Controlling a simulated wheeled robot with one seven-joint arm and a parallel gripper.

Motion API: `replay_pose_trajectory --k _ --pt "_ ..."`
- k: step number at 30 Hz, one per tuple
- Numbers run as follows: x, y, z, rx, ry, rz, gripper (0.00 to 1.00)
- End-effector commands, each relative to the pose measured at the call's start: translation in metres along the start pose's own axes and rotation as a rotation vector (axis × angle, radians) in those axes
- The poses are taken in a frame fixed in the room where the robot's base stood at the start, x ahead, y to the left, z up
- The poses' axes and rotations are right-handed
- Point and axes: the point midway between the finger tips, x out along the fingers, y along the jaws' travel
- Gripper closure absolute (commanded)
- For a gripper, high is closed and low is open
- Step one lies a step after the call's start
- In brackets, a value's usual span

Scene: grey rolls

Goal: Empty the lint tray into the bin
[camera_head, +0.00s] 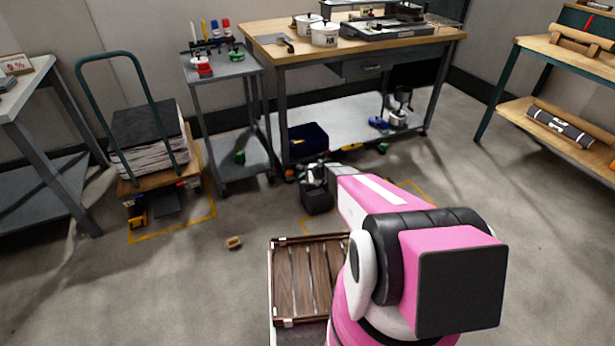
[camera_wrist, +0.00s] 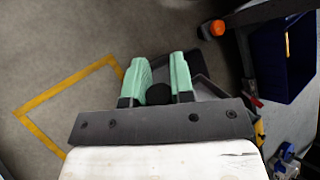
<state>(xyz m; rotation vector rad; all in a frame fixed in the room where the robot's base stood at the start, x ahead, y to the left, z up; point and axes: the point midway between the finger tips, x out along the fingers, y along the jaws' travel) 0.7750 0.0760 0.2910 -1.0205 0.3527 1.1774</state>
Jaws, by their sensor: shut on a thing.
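My gripper (camera_head: 318,172) is low beside the lower shelf of the middle workbench. In the wrist view its two mint-green fingers (camera_wrist: 160,80) are shut on a dark grey, box-like thing, perhaps the lint tray (camera_wrist: 207,88). A round black part lies between the fingers. The same dark box (camera_head: 317,201) shows just below my gripper in the head view; its contents cannot be made out. A dark navy open bin (camera_head: 308,138) stands on the lower shelf, and it also shows at the right of the wrist view (camera_wrist: 282,62). Something small and yellowish shows in it.
The workbench (camera_head: 352,42) holds white pots and a grey machine. A grey trolley (camera_head: 228,72) and a cart of stacked papers (camera_head: 150,145) stand left. A slatted wooden crate (camera_head: 306,272) is near me. A small brown piece (camera_head: 233,243) lies on open floor.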

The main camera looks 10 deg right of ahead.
Motion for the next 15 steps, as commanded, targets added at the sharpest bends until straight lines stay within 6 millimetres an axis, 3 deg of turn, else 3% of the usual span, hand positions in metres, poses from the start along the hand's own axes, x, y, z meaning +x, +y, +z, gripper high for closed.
replay_pose_trajectory --k 15 --pt "0.028 0.019 -0.010 -0.176 0.263 0.001 1.00"
